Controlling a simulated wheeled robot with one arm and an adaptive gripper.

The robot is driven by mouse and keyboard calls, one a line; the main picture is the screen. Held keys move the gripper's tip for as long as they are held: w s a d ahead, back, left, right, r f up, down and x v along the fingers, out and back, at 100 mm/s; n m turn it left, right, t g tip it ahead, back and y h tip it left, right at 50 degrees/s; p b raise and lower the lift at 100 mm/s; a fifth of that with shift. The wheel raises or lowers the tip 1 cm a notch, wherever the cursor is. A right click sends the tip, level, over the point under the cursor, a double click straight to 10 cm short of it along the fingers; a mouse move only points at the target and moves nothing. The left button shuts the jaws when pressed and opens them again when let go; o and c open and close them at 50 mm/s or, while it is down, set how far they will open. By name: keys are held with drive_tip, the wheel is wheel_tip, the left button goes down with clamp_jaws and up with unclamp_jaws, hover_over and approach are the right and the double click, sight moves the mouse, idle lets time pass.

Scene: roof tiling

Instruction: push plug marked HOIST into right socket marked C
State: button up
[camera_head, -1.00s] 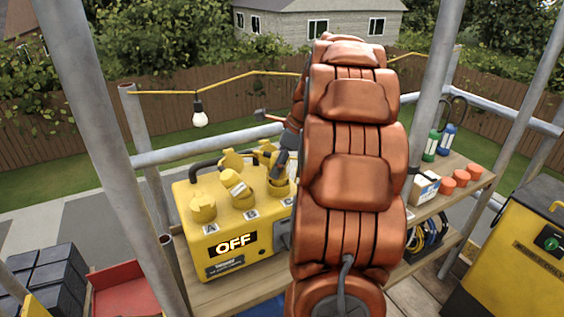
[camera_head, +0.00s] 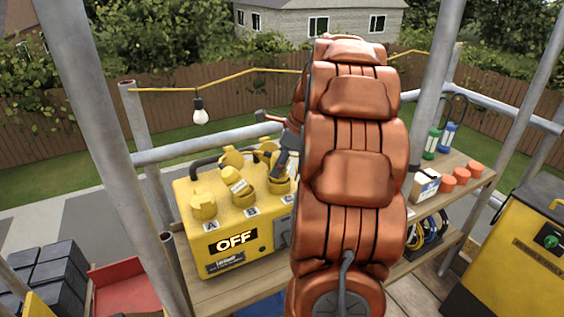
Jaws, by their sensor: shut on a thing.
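The yellow power box (camera_head: 250,246) stands on the wooden bench, with a display reading OFF (camera_head: 233,242). Three yellow sockets sit on its top, labelled A, B and, at right, a partly hidden label. Socket A (camera_head: 203,207) is at the left. Socket B (camera_head: 244,196) has its yellow lid raised. The right socket (camera_head: 279,186) is partly covered by my gripper. My gripper (camera_head: 284,168) is over the right socket, mostly hidden behind my copper arm. It looks shut on a dark, mostly hidden thing, likely the plug; no HOIST marking is readable.
Scaffold poles (camera_head: 110,150) stand left and right of the box. A shelf at right holds orange caps (camera_head: 461,176), bottles (camera_head: 440,140) and a small box (camera_head: 424,186). A yellow machine (camera_head: 520,255) stands at far right. A red tray (camera_head: 130,290) and dark blocks (camera_head: 45,275) are at lower left.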

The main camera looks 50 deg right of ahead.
drive_tip(key=shift+f, duration=0.2)
drive_tip(key=o, duration=1)
drive_tip(key=shift+p+v, duration=0.85)
drive_tip(key=shift+v, duration=0.35)
drive_tip(key=p+v, duration=0.4)
drive_tip(key=v, duration=0.4)
drive_tip(key=shift+r+p, duration=0.3)
drive_tip(key=shift+p, duration=0.1)
drive_tip(key=shift+w+a, duration=0.1)
drive_tip(key=shift+w, duration=0.05)
